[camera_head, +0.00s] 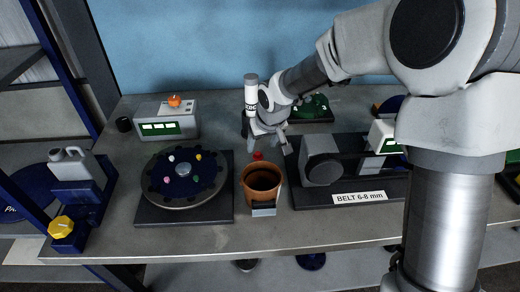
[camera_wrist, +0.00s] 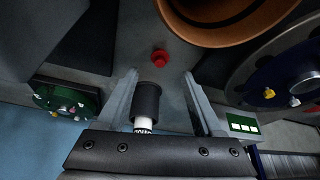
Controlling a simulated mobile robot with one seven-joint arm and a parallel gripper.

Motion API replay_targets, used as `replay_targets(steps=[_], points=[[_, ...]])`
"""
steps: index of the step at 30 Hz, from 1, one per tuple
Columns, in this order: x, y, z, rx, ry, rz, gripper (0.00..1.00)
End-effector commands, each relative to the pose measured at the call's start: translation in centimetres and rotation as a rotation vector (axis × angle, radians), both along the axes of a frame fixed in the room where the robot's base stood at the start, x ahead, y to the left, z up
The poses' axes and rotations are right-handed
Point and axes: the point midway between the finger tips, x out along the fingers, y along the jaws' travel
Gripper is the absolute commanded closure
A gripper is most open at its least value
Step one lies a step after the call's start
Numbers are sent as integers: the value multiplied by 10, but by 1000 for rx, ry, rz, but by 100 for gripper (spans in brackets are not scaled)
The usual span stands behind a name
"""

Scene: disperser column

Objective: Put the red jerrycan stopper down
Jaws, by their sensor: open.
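The red stopper (camera_head: 258,155) is a small knobbed piece on the grey bench, just behind the brown pot (camera_head: 262,199). In the wrist view the stopper (camera_wrist: 159,56) lies beyond the fingertips, roughly centred between them, with nothing touching it. My gripper (camera_head: 267,143) is open above the bench, close to the stopper; its two spread fingers also show in the wrist view (camera_wrist: 161,76). The grey jerrycan (camera_head: 72,164) stands on a blue stand at the left.
A dark-and-white lettered cylinder (camera_wrist: 147,103) shows between my fingers; its support is unclear. A round dark turntable (camera_head: 185,175) sits left of the pot. A belt unit (camera_head: 357,197) sits right. A grey box with green display (camera_head: 166,122) stands behind. Bare bench lies along the front.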

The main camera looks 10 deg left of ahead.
Motion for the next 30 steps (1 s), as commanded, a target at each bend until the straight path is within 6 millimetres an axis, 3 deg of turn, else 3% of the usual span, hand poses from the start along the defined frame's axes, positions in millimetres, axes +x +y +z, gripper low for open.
replay_targets(steps=[6, 20, 26, 30], points=[[-11, -7, 34, 1, -3, -2, 32], [-18, -17, 52, -9, -7, -12, 32], [-40, -69, 93, -59, -43, -91, 32], [-70, -114, 126, -88, -65, -175, 32]])
